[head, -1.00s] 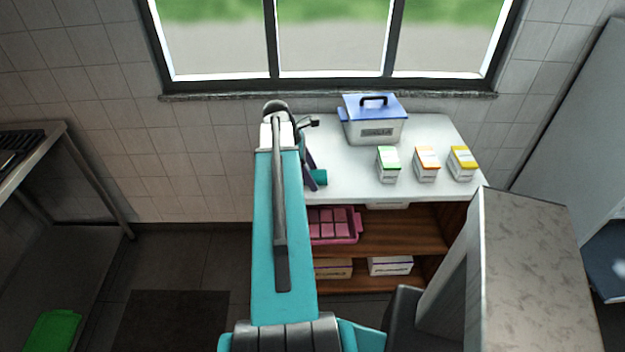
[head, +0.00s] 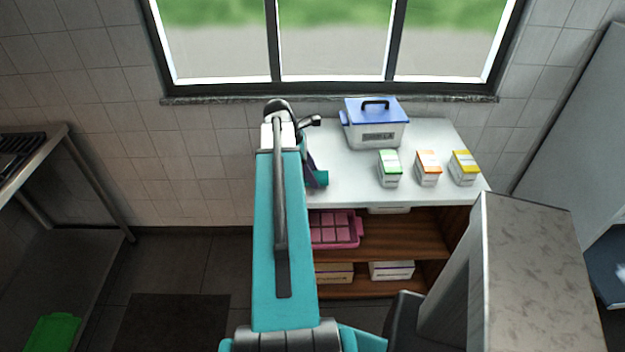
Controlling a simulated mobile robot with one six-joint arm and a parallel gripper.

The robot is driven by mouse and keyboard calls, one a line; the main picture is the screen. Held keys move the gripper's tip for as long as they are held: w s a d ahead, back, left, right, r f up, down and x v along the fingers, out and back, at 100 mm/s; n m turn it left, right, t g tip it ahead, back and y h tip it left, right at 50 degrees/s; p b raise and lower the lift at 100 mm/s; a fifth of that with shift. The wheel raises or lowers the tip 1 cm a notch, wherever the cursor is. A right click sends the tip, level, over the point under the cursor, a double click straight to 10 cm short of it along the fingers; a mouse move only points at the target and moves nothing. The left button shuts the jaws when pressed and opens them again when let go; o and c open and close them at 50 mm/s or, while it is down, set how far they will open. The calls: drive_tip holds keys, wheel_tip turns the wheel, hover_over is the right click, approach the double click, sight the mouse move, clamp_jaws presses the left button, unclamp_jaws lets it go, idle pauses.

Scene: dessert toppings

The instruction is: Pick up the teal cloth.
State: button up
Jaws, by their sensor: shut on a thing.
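The teal cloth (head: 321,178) shows as a small patch at the left end of the white counter (head: 345,185), just right of my arm. My gripper (head: 312,174) is at the cloth, shut on it, with a dark finger against its left side. My teal arm hides most of the gripper and the rest of the cloth. I cannot tell whether the cloth is touching the counter or raised from it.
A blue-lidded container (head: 375,130) stands at the counter's back. Green (head: 389,168), orange (head: 427,168) and yellow (head: 463,167) boxes stand at right. Below, a pink tray (head: 335,230) sits on a shelf. A grey cabinet (head: 530,270) is at front right.

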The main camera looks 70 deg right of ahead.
drive_tip(key=shift+r+b, duration=0.8)
drive_tip(key=shift+r, duration=3.65)
